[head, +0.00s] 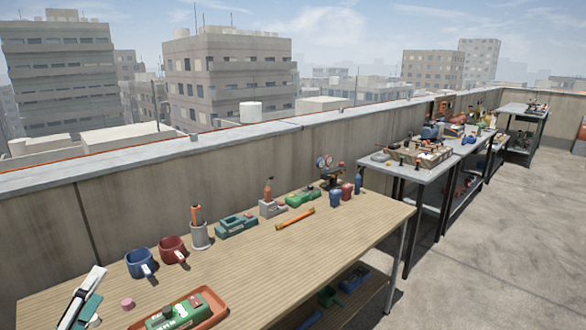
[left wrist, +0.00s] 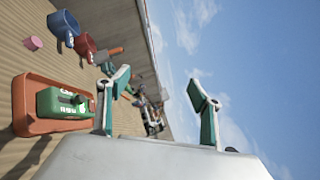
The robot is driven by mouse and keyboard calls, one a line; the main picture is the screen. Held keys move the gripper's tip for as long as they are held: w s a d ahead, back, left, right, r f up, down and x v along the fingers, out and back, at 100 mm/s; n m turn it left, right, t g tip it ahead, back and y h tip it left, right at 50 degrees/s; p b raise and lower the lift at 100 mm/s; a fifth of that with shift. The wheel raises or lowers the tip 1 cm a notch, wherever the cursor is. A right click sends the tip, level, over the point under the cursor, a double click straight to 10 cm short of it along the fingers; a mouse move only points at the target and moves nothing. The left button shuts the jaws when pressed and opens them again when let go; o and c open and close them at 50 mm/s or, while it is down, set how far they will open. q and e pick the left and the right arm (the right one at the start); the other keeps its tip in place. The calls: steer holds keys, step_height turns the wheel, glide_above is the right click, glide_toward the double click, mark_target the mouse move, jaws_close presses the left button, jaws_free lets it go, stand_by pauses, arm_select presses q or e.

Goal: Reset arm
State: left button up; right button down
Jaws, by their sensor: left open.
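My left gripper (head: 84,308) shows at the lower left of the head view, over the near left end of the wooden table (head: 330,235). In the left wrist view, its two green-padded fingers (left wrist: 158,88) stand wide apart with nothing between them. Near it in the head view is an orange tray (head: 216,297) with a green device (head: 176,314) on it. The tray (left wrist: 24,128) and device (left wrist: 52,104) show at the left of the left wrist view. My right gripper is in neither view.
A blue mug (head: 139,263), a red mug (head: 172,249) and a pink block (head: 127,304) stand near the gripper. A concrete parapet (head: 130,215) runs behind the table. The table's front middle is clear. Cluttered benches (head: 432,168) stand farther right.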

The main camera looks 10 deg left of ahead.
arm_select(q)
steer(key=s+d+f+n+g+y, duration=0.1)
steer(key=s+d+f+n+g, duration=0.1)
steer(key=s+f+n+g, duration=0.45)
steer(key=s+d+f+n+g+y, duration=0.1)
steer(key=s+d+f+n+g, duration=0.2)
steer(key=f, duration=0.6)
steer(key=s+d+f+n+g+y, duration=0.1)
steer(key=s+d+f+n+g, duration=0.2)
steer(key=f+n, duration=0.4)
steer(key=d+f+n+t+h+b, duration=0.1)
steer(key=d+f+h+b, duration=0.1)
steer(key=d+f, duration=0.5)
steer(key=d+f+t+h+b, duration=0.1)
steer(key=d+f+h+b, duration=0.2)
steer(key=f, duration=1.1)
steer(key=d+h, duration=0.2)
steer(key=d, duration=0.3)
steer(key=shift+w+d+n+t, duration=0.25)
steer(key=shift+w+n+t, duration=0.05)
steer(key=shift+n+t, duration=0.05)
